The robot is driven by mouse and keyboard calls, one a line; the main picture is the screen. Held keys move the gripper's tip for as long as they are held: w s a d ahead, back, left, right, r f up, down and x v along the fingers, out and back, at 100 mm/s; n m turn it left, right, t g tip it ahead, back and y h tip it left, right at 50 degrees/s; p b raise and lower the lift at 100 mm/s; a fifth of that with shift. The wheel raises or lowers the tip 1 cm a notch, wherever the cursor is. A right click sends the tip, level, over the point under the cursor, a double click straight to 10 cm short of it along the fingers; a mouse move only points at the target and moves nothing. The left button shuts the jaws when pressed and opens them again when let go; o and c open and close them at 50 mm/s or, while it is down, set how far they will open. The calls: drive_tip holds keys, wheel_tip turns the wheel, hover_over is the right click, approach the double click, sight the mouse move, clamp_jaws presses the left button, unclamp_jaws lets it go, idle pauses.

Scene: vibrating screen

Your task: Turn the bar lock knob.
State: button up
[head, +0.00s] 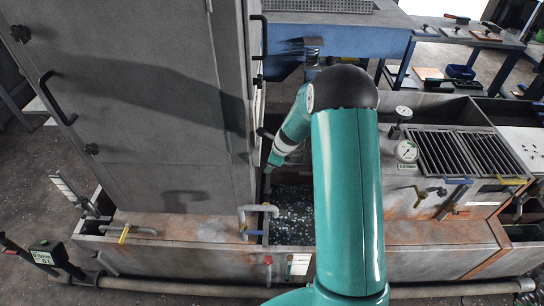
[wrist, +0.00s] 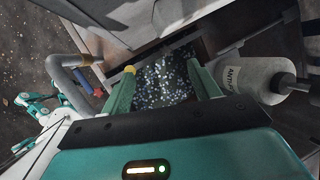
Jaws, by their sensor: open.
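I cannot tell whether either is the bar lock knob. My gripper (head: 268,170) points down over the trough right of the panel, away from both knobs. In the wrist view my gripper (wrist: 160,67) has its two green fingers spread, with nothing between them. Dark speckled material (wrist: 165,82) shows in the gap, lower down. My arm hides part of the machine.
A grey bent pipe (wrist: 62,72) is left of my fingers, and a white bottle (wrist: 250,78) is close on the right. A black bar handle (head: 57,97) is on the panel. Gauges (head: 406,151) and a slotted grate (head: 465,153) lie right of my arm.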

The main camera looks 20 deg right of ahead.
drive_tip(key=r, duration=0.1)
drive_tip(key=s+r+n, duration=0.1)
drive_tip(key=r, duration=0.1)
drive_tip(key=s+a+r+n, duration=0.1)
drive_tip(key=r, duration=0.1)
